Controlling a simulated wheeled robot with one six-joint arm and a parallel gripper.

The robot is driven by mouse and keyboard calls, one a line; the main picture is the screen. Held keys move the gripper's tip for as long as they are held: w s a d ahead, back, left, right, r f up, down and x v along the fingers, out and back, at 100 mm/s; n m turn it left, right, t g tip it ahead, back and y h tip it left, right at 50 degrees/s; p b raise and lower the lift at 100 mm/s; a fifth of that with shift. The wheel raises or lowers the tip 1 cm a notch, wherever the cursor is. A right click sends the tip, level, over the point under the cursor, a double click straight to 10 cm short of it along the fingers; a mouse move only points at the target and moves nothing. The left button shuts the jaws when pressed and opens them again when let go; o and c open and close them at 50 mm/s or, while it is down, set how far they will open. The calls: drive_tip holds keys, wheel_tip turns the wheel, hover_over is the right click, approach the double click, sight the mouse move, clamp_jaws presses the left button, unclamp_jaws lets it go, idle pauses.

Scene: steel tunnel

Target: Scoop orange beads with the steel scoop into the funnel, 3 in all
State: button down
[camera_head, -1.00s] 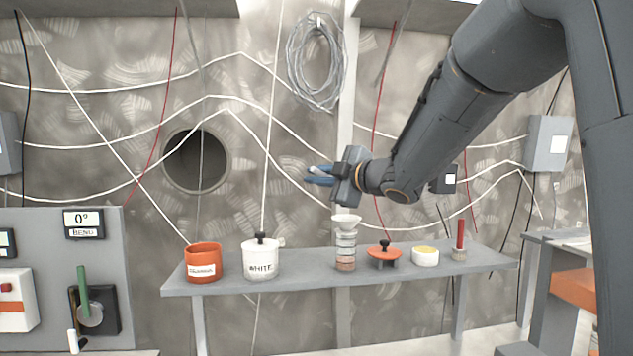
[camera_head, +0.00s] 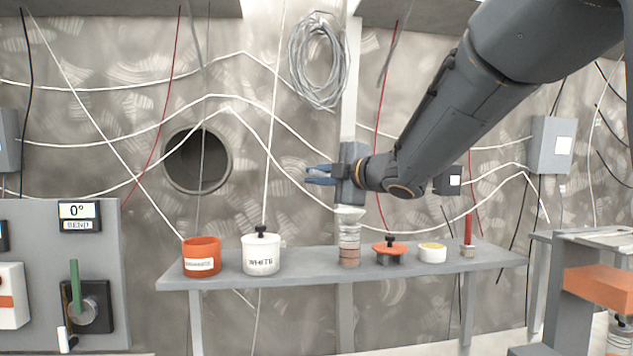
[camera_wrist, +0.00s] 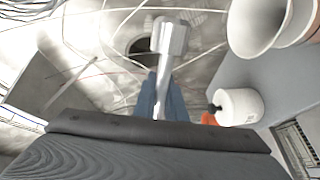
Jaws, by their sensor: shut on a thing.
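My gripper (camera_head: 320,174) is in the air above the shelf, up and left of the white funnel (camera_head: 349,214). In the wrist view its blue fingers (camera_wrist: 160,97) are shut on the steel scoop (camera_wrist: 171,38), whose grey end extends past the fingertips; whether it holds beads cannot be told. The funnel tops a banded column and looms large in the wrist view (camera_wrist: 253,24). The open orange pot (camera_head: 202,256) stands at the shelf's left end with its contents hidden. It also shows partly in the wrist view (camera_wrist: 208,119).
A lidded white pot (camera_head: 261,254) stands between the orange pot and the funnel. Right of the funnel on the shelf (camera_head: 310,263) are an orange lid on a stand (camera_head: 389,250), a white bowl (camera_head: 432,254) and a red rod (camera_head: 468,229). A panel with a green lever (camera_head: 74,284) stands left.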

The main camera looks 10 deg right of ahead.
drive_tip(key=shift+f, duration=0.2)
drive_tip(key=r+m+p, duration=0.1)
drive_tip(key=p, duration=0.1)
drive_tip(key=m+p, duration=0.1)
drive_tip(key=p, duration=0.1)
drive_tip(key=d+r+m+p, duration=0.1)
drive_tip(key=p, duration=0.2)
drive_tip(key=shift+w+r, duration=0.3)
drive_tip(key=shift+r, duration=0.05)
drive_tip(key=shift+p, duration=0.35)
drive_tip(key=shift+w+d+r+m+y+p, duration=0.1)
drive_tip(key=shift+d+r+m+y+p, duration=0.2)
drive_tip(key=shift+m+p, duration=0.55)
drive_tip(key=w+d+r+m+p, duration=0.3)
drive_tip(key=d+r+m+p, duration=0.1)
drive_tip(key=r+m, duration=0.4)
drive_tip(key=shift+w+d+m+y, duration=0.15)
drive_tip(key=shift+d+m+y, duration=0.15)
drive_tip(key=shift+d+m, duration=0.65)
drive_tip(key=shift+a, duration=0.25)
idle(1.4)
